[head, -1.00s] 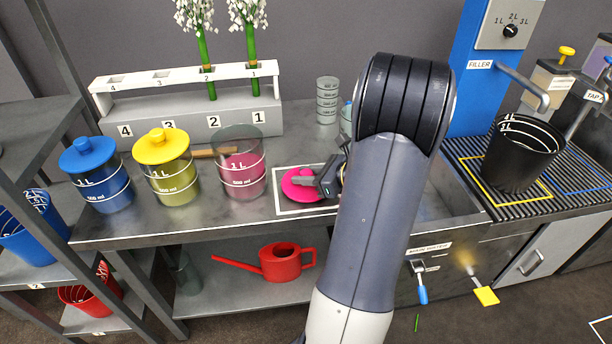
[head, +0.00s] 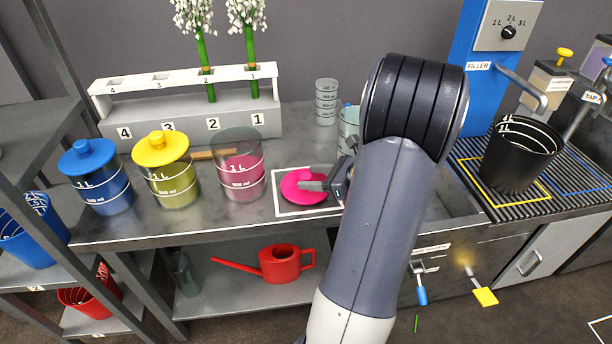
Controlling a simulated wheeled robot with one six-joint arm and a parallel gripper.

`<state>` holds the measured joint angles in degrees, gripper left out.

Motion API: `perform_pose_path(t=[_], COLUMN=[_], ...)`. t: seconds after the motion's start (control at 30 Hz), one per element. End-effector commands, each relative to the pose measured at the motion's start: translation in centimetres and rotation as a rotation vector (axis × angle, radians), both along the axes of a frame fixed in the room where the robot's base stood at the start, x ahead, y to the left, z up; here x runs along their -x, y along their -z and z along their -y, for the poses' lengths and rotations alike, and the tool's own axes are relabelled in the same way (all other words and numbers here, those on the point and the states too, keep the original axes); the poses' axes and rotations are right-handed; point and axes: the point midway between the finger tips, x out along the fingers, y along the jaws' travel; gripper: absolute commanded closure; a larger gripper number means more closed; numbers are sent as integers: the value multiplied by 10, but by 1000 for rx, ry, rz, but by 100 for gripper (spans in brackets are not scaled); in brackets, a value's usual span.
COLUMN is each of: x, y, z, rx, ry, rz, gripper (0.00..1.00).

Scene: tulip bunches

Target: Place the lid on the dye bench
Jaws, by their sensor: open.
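The pink lid (head: 300,187) lies on the dye bench (head: 225,219), inside the white-outlined square (head: 292,212), with its pink knob on top. My gripper (head: 312,186) is open at the lid's right side, its fingers by the knob. I cannot tell whether the fingers touch the lid. A jar of pink dye (head: 241,172) stands open, without a lid, left of the square. My arm hides the bench to the right of the gripper.
Jars with a yellow lid (head: 161,147) and a blue lid (head: 87,157) stand further left. Behind are a numbered rack (head: 190,123) with white flowers and a stack of clear cups (head: 327,101). A black bucket (head: 520,155) stands on the right grating. A red watering can (head: 280,263) is on the lower shelf.

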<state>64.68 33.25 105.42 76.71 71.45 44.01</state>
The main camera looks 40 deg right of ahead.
Motion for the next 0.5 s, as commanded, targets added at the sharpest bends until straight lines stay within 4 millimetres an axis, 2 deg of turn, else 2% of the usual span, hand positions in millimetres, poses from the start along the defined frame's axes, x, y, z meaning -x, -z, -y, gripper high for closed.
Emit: perform_pose_path(t=[0.1,0.3,0.5], x=[23,56,75], y=[-12,-26,-34], z=[11,24,31], rx=[2,1,-1], ry=[7,4,3], rz=[1,0,0], gripper=[51,51,51])
